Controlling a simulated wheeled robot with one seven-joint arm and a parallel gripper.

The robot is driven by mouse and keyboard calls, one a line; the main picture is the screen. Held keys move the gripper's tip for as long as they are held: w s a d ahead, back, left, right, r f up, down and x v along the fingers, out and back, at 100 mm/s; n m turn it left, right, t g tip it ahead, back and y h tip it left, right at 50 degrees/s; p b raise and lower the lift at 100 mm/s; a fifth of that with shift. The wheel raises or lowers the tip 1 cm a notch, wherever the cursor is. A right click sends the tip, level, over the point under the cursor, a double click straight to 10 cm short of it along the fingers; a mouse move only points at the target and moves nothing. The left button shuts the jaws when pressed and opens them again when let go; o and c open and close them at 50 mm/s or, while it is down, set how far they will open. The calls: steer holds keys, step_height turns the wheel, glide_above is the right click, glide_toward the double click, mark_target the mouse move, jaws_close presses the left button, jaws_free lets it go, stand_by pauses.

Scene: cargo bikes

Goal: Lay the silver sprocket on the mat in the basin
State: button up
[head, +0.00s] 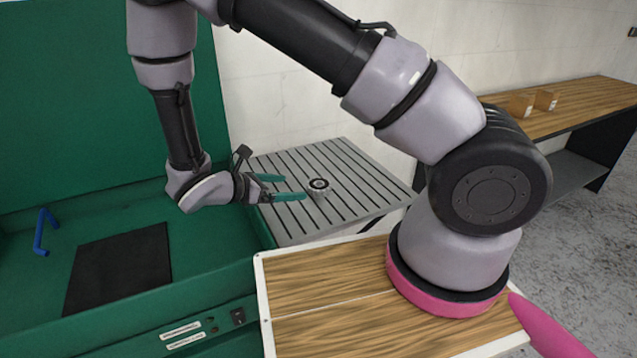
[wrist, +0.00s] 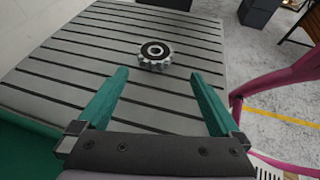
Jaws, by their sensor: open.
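The silver sprocket (head: 318,187) is a small toothed disc with a dark ring round its centre hole. It rests on a grey slatted table beside the basin. It also shows in the wrist view (wrist: 155,55), ahead of the fingertips and roughly between their lines. My gripper (head: 292,187) is open and empty, with teal fingers pointing at the sprocket; in the wrist view the fingers (wrist: 161,73) stand wide apart, short of it. The black mat (head: 120,268) lies flat and bare in the green basin (head: 195,235) at the left.
The slatted table (head: 352,180) is otherwise clear. A blue bent tube (head: 42,232) lies in the basin's left part. A wooden-topped surface (head: 320,285) lies in front, under my arm.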

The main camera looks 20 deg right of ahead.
mark_target(317, 185)
steer(key=shift+w+f+n, duration=0.1)
steer(key=shift+f+n, duration=0.2)
steer(key=shift+f, duration=0.1)
steer(key=shift+t, duration=0.3)
steer(key=x, duration=0.4)
steer(key=shift+w+d+f, duration=0.15)
steer(key=shift+r+x, duration=0.15)
steer(key=shift+x, duration=1.35)
steer(key=shift+r+x, duration=0.1)
steer(key=shift+x, duration=1.45)
steer(key=shift+w, duration=0.1)
jaws_close()
steer(key=shift+r, duration=0.1)
steer(key=shift+r, duration=0.1)
